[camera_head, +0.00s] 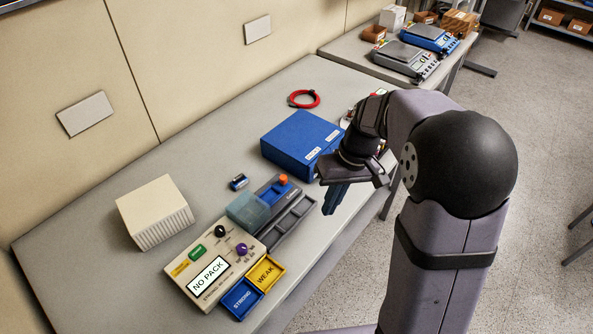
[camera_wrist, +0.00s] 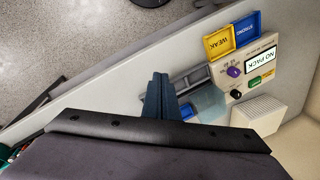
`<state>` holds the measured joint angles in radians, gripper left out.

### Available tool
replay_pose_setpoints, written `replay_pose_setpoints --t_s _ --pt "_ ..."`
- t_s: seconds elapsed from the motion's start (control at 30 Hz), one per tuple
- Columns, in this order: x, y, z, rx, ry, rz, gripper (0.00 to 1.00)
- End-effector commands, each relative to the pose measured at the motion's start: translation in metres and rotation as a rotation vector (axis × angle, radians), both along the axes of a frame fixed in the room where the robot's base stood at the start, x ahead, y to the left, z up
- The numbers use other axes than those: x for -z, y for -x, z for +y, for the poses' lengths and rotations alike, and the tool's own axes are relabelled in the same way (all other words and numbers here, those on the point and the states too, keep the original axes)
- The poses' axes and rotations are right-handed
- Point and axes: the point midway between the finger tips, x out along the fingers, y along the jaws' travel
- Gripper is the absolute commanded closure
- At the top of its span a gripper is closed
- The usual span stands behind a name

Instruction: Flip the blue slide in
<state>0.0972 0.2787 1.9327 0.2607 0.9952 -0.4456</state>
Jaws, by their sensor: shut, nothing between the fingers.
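The blue slide (camera_head: 273,192) lies in the upper channel of a grey pack unit (camera_head: 298,217), close to an orange knob (camera_head: 283,180). A translucent teal cover (camera_head: 247,211) stands at the unit's left end; it also shows in the wrist view (camera_wrist: 209,101). My gripper (camera_head: 329,212) is shut and empty, its fingers pointing down, to the right of the grey unit and apart from the slide.
A tester reading NO PACK (camera_head: 211,273) stands left of the unit, with blue STRONG (camera_head: 242,299) and yellow WEAK (camera_head: 265,273) trays in front. A blue box (camera_head: 300,140) is behind my gripper. A small battery (camera_head: 238,182), red cable (camera_head: 304,98) and cream block (camera_head: 155,210) lie around.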

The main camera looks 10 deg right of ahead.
Motion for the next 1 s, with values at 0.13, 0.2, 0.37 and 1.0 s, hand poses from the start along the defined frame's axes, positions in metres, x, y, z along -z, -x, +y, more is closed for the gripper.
replay_pose_setpoints --t_s 0.13,0.2,0.37,1.0 --pt "-0.001 -0.043 0.002 -0.068 -0.08 -0.025 1.0" --pt "-0.002 -0.062 0.003 -0.104 -0.119 -0.043 1.0" --pt "-0.004 -0.101 0.004 -0.194 -0.206 -0.095 1.0" --pt "-0.007 -0.176 0.001 -0.442 -0.405 -0.288 1.0"
